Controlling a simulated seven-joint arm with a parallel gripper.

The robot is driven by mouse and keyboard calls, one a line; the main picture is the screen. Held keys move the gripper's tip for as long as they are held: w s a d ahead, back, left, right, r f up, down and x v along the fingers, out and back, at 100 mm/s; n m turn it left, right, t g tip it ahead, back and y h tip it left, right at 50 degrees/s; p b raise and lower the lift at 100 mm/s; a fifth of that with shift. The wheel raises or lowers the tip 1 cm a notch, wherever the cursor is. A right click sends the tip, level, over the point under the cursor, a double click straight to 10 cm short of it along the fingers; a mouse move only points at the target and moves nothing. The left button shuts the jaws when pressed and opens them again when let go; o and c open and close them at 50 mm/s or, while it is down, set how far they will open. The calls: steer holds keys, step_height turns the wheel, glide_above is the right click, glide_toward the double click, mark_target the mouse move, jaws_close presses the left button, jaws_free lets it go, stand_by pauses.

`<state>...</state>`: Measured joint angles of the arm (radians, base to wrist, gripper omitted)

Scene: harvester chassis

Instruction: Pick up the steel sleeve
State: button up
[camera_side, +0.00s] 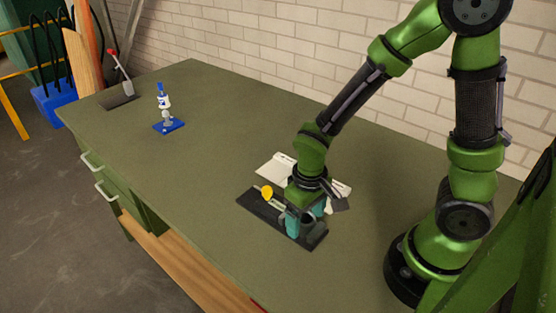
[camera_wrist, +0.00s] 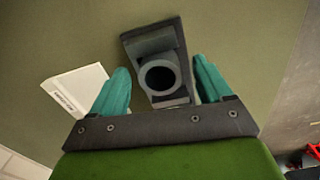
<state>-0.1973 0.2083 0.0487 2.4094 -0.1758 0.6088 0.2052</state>
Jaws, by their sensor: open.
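The steel sleeve, a dark grey hollow cylinder (camera_wrist: 146,78), shows its round open end in the wrist view. It sits on a dark tray (camera_wrist: 132,37), between my gripper's teal fingers. My gripper (camera_wrist: 161,70) is open, with a finger on each side of the sleeve and a visible gap to each. In the side view, my gripper (camera_side: 304,220) points down over the right end of the dark tray (camera_side: 256,211). A dark grey rounded part (camera_side: 310,224), likely the sleeve, shows beside the fingers there. The gripper partly hides it.
A blue and white fixture (camera_side: 164,104) and a red-handled lever (camera_side: 120,70) stand at the far left. The bench between is clear.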

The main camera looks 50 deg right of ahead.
steer(key=shift+f, duration=0.4)
steer(key=shift+c, duration=0.4)
